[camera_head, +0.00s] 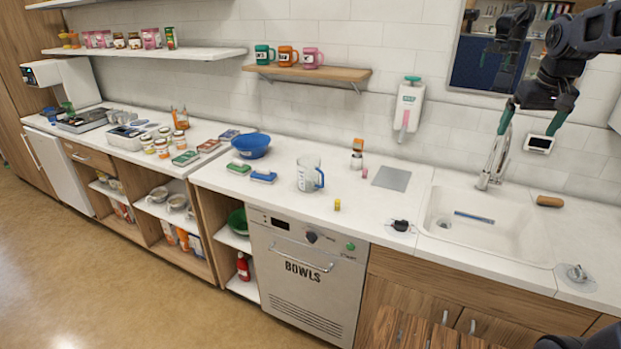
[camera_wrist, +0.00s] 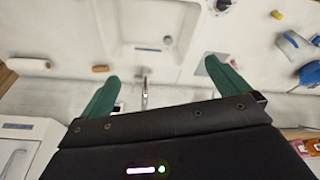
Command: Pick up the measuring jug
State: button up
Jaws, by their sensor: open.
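The measuring jug (camera_head: 308,174) stands upright on the white counter, left of the sink. It is clear with blue markings and a blue handle on its right side. My gripper (camera_head: 531,120) is in the air over the sink area, well to the right of the jug and higher than it. Its two green fingers are wide apart with nothing between them; they also show in the wrist view (camera_wrist: 162,70).
A blue bowl (camera_head: 251,146) and a blue sponge (camera_head: 263,177) lie left of the jug. A small bottle with an orange top (camera_head: 357,155) and a grey plate (camera_head: 391,178) are to its right. The sink (camera_head: 480,228) has a tall tap (camera_head: 494,160). A soap dispenser (camera_head: 409,105) hangs on the wall.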

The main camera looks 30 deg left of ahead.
jog(key=w+a+n+g, duration=0.1)
jog(key=w+a, duration=0.4)
jog(key=a, duration=0.2)
jog(key=w+a+n, duration=0.2)
jog(key=w+a, duration=0.2)
jog(key=a, duration=0.3)
jog(key=n+g, duration=0.2)
jog(key=n, duration=0.4)
send_over(310, 162)
jog(key=s+d, duration=0.2)
jog(key=s, duration=0.3)
notch_tip(310, 162, down, 20)
jog(key=shift+h, duration=0.3)
jog(key=f, duration=1)
jog(key=shift+w+d, duration=0.2)
jog(key=shift+w, duration=0.05)
jog(key=c, duration=1.1)
jog(key=shift+r, duration=0.1)
